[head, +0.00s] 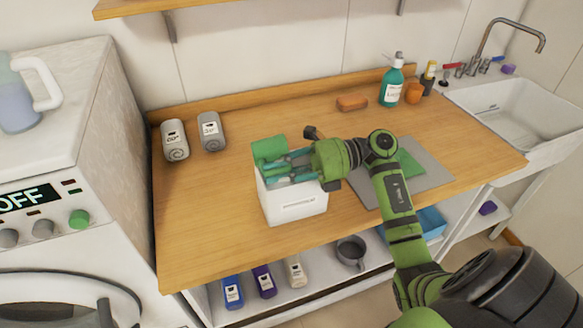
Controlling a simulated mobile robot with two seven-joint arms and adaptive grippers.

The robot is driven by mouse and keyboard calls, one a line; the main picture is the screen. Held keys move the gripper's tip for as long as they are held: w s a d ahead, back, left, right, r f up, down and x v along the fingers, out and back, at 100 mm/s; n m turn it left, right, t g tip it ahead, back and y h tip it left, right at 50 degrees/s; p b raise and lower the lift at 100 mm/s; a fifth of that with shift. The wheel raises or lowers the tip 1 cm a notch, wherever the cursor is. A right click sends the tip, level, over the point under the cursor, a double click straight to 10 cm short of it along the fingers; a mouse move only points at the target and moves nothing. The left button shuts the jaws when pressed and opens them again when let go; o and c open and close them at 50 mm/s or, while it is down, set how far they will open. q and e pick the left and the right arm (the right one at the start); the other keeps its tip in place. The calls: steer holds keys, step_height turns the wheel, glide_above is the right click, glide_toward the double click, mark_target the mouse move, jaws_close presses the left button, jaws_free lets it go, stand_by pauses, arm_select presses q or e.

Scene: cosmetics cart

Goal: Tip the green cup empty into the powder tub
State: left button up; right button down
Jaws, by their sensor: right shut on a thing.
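The powder tub (295,208) is a white open-topped box with a small label, near the front of the wooden counter. The green cup (268,149) is over the tub's back left part and looks tipped onto its side. My right gripper (284,167) comes in from the right above the tub and is shut on the green cup. The cup's mouth and the tub's contents are hidden. My left gripper is not in view.
A teal pump bottle (392,82), an orange cup (413,92) and a brown block (351,102) are at the back right. A green cloth (409,164) lies on a grey mat (437,176). The sink (525,115) is far right.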

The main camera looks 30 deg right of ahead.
steer(key=shift+d+r+y+b, duration=0.15)
steer(key=shift+r+y+b, duration=0.45)
steer(key=shift+r+b, duration=0.05)
steer(key=shift+r+t, duration=0.15)
steer(key=shift+t, duration=0.15)
